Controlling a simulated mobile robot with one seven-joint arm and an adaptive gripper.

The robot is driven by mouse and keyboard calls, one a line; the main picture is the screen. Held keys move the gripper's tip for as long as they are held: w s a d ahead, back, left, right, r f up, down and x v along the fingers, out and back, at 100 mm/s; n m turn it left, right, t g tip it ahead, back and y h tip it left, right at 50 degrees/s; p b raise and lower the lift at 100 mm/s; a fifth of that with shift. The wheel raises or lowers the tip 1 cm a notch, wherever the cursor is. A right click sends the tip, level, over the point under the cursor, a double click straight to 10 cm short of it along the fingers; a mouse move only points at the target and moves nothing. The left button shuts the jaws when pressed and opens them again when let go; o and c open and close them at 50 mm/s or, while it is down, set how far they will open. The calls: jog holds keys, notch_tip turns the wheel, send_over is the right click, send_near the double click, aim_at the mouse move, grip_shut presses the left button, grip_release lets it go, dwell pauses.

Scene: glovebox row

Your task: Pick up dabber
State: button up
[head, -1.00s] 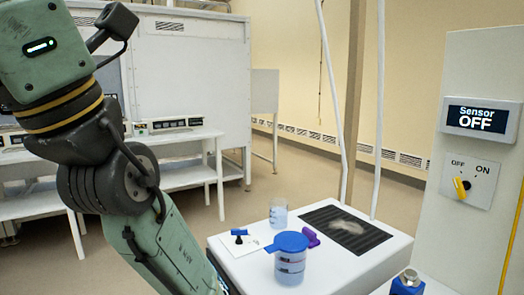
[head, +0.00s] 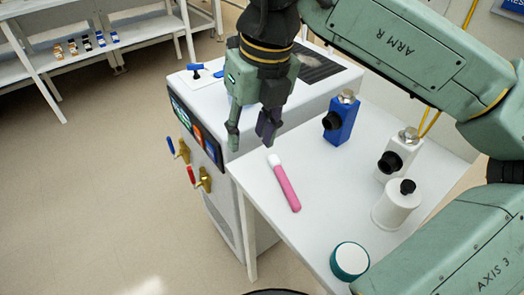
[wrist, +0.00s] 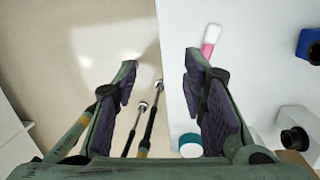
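The dabber looks to be a pink stick with a white tip (head: 284,185), lying on the white side table near its left edge. My gripper (head: 250,142) is open and empty, pointing down above and just behind the dabber's white end. In the wrist view my gripper (wrist: 160,68) has its fingers spread wide. The dabber (wrist: 208,50) shows beyond the right finger, outside the gap, with its lower part hidden behind that finger.
On the white side table (head: 330,210) stand a blue bottle-like block (head: 342,118), a white one (head: 398,153), a white jar with black knob (head: 396,205) and a teal-rimmed round container (head: 350,261). A white cabinet with valves (head: 203,180) adjoins it. Open floor lies left.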

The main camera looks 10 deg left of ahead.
jog(key=d+f+m+h, duration=0.1)
jog(key=d+m+h, duration=0.1)
jog(key=d, duration=0.4)
send_over(287, 185)
jog(key=f, duration=0.5)
jog(key=shift+a+p, duration=0.25)
jog(key=shift+p, duration=0.05)
jog(key=shift+d+f+p, duration=0.15)
jog(key=shift+f+p, duration=0.25)
jog(key=shift+f, duration=1.1)
jog(key=shift+d+f+p, duration=0.1)
jog(key=shift+f+p, duration=0.3)
jog(key=shift+f, duration=1.05)
jog(key=shift+c, duration=0.3)
grip_shut()
